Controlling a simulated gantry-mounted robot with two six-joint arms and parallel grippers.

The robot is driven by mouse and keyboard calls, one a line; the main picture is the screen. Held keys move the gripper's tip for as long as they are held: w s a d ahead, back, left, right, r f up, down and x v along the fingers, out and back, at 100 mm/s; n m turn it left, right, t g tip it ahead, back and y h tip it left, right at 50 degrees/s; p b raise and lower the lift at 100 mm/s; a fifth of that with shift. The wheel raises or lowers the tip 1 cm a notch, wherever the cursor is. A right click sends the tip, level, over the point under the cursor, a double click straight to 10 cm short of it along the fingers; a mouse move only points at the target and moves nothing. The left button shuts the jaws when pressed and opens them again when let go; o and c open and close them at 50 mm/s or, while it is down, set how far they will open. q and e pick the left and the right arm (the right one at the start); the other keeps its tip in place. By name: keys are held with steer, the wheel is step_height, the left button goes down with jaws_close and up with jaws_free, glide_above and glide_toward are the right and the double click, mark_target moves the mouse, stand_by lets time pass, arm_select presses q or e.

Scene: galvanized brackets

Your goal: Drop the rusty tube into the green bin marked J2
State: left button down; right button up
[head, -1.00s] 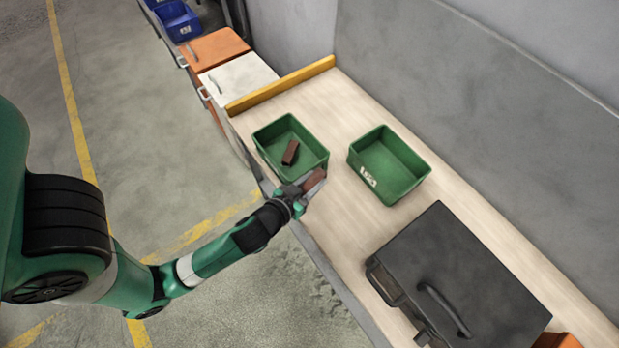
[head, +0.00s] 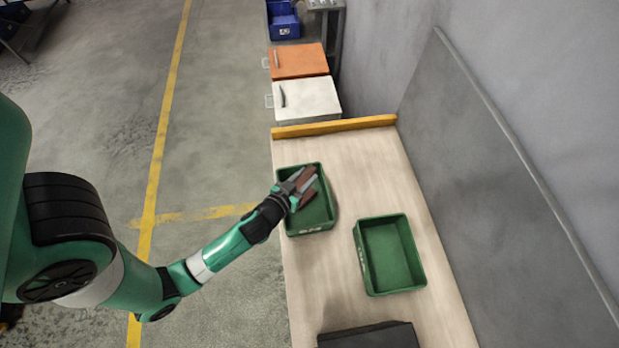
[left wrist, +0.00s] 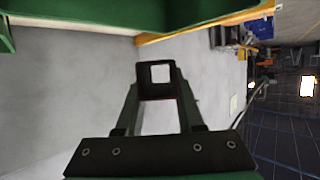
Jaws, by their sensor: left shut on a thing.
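My left gripper (head: 302,184) is above the left green bin (head: 327,212), which stands near the table's left edge. It is shut on a rusty brown square tube (head: 306,177). In the left wrist view the hollow square end of the tube (left wrist: 158,93) shows between the two fingers (left wrist: 158,100). Another rusty brown piece (head: 308,199) shows inside the left bin, partly hidden by the gripper. A second green bin (head: 391,258) stands to the right and looks empty. Both bins have pale labels too small to read surely. My right gripper is out of view.
A yellow edge strip (head: 335,127) bounds the far end of the wooden table (head: 365,160). A dark case (head: 368,336) is at the near end. White (head: 308,100) and orange (head: 300,60) cabinets stand beyond. A grey wall panel rises at right.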

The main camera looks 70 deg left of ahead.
arm_select(q)
steer(key=shift+w+f+b, duration=0.2)
steer(key=shift+f+b, duration=0.3)
steer(key=shift+f, duration=0.1)
step_height(320, 180, down, 5)
steer(key=b, duration=0.4)
steer(key=shift+r, duration=0.1)
steer(key=shift+c, duration=2.2)
jaws_free()
steer(key=shift+d, duration=0.1)
steer(key=b+v, duration=0.1)
steer(key=v, duration=1)
steer(key=shift+s+d, duration=0.2)
steer(key=shift+s, duration=0.1)
